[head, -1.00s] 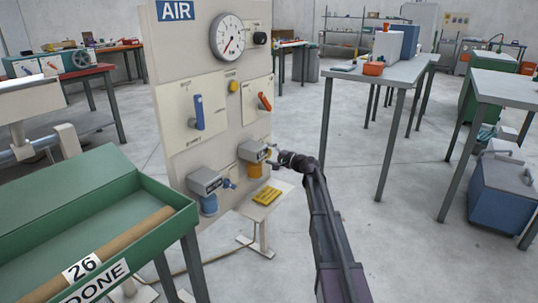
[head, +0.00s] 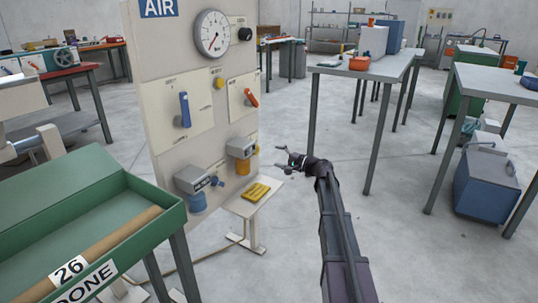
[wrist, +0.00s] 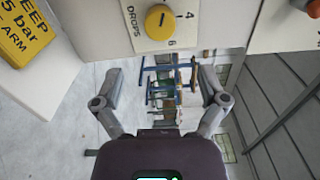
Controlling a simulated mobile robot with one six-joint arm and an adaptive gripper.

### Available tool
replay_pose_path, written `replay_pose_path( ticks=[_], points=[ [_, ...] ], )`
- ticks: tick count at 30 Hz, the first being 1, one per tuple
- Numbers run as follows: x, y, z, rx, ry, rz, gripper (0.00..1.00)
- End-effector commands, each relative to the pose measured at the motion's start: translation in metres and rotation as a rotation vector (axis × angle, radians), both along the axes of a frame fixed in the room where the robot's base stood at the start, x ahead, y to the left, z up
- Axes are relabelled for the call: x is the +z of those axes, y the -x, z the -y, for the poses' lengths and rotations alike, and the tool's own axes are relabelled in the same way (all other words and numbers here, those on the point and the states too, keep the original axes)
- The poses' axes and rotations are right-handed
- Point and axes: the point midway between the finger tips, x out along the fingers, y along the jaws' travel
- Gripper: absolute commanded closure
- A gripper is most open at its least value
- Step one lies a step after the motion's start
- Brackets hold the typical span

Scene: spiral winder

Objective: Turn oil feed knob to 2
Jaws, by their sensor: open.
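A round yellow knob (wrist: 160,22) sits on a white plate marked DROPS, with 4 and 6 readable beside it, at the top of the wrist view. It has a dark pointer line; which number it points at I cannot tell. In the head view, the grey unit with a yellow bowl (head: 240,150) is on the panel's lower right, and the knob is on its right side. My gripper (head: 283,162) is open and empty, right of this unit and apart from it. In the wrist view, its spread fingers (wrist: 160,88) lie below the knob, with nothing between them.
The AIR panel (head: 165,85) carries a gauge (head: 212,33), a blue lever (head: 184,108) and a red lever (head: 250,97). A blue-bowl unit (head: 196,190) and a yellow-tagged shelf (head: 243,203) are low.

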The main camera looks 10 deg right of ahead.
Motion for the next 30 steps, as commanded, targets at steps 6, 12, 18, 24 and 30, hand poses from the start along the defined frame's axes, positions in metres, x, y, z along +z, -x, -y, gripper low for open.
replay_pose_path(
  ticks=[6, 12, 18, 24, 30],
  points=[
    [0.0, 0.013, 0.013, 0.0, 0.0, 0.0, 0.08],
    [0.0, 0.015, 0.015, 0.001, 0.0, 0.0, 0.08],
    [0.0, 0.014, 0.014, 0.0, 0.0, 0.0, 0.08],
    [-0.004, 0.022, 0.004, 0.017, 0.032, -0.01, 0.08],
    [-0.02, 0.051, -0.031, 0.088, 0.165, -0.05, 0.08]
  ],
)
